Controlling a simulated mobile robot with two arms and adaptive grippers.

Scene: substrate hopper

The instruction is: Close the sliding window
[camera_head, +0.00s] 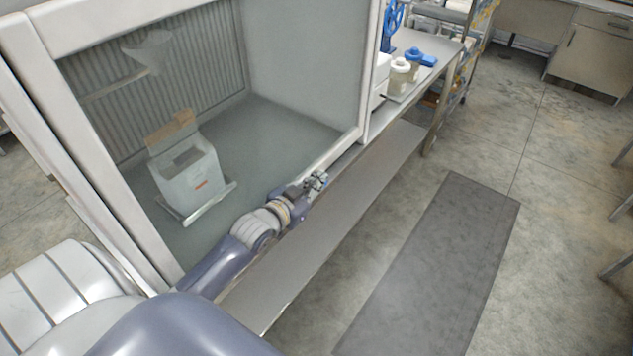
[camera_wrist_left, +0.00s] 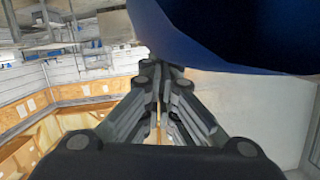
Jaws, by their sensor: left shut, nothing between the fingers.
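The sliding window (camera_head: 270,85) belongs to a white-framed cabinet that fills the upper left of the head view. I look through its pane area at a grey interior; how far it is open or shut I cannot tell. My left gripper (camera_head: 318,182) is shut and empty, low in front of the cabinet near the lower right part of its frame (camera_head: 345,145). Whether it touches the frame is unclear. My left arm hides part of the lower edge. In the left wrist view the gripper's dark fingers (camera_wrist_left: 162,72) come together. My right gripper is not in view.
A white box (camera_head: 190,178) with an open brown flap stands on a tray inside the cabinet. A grey ledge (camera_head: 330,215) runs along the front. A side table (camera_head: 440,55) holds white and blue containers. A dark mat (camera_head: 435,265) lies on otherwise open floor.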

